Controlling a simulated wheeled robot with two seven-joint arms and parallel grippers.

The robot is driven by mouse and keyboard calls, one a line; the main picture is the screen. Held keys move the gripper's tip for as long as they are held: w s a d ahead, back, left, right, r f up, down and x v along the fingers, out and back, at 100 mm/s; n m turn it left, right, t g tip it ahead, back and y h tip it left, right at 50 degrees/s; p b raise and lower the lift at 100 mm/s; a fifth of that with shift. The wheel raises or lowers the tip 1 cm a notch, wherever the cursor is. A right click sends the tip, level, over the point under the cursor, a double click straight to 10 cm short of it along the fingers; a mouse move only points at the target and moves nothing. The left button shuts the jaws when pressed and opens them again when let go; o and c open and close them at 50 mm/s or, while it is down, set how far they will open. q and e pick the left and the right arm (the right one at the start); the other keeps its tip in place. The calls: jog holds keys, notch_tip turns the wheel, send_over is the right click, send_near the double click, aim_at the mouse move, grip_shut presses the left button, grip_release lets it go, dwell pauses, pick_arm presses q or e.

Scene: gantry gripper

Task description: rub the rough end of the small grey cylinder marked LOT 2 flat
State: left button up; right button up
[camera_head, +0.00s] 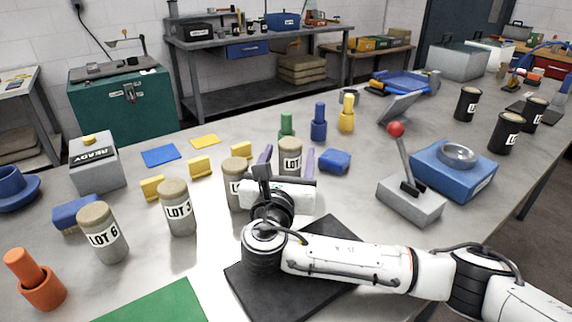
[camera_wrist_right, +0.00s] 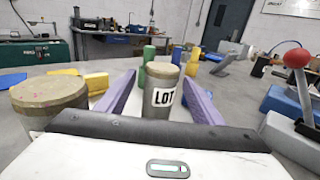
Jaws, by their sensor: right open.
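My right gripper (camera_head: 287,160) is open, its two purple fingers on either side of a grey cylinder (camera_head: 290,156) with a rough tan top. In the right wrist view this cylinder (camera_wrist_right: 161,98) stands upright between the fingers, with gaps visible. Its label reads LOT; I cannot read the number. Another grey cylinder (camera_head: 236,172) stands just left of the gripper, its label partly hidden by my wrist; a tan-topped cylinder (camera_wrist_right: 48,98) is at the left of the wrist view. A cylinder marked LOT 6 (camera_head: 103,235) and one with an unclear number (camera_head: 178,209) stand further left. My left gripper is out of view.
A dark flat pad (camera_head: 243,290) lies under my right arm, beside a green mat (camera_head: 160,305). A red-knobbed lever box (camera_head: 410,202) and blue box (camera_head: 445,180) stand right. A grey READY box (camera_head: 95,165) stands left. Yellow and blue blocks lie between.

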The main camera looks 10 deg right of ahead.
jog(key=shift+s+r, duration=0.15)
jog(key=shift+s, duration=0.05)
jog(key=shift+c, duration=1.1)
jog(key=c, duration=1.1)
jog(key=shift+r, duration=0.1)
jog(key=shift+c, duration=0.9)
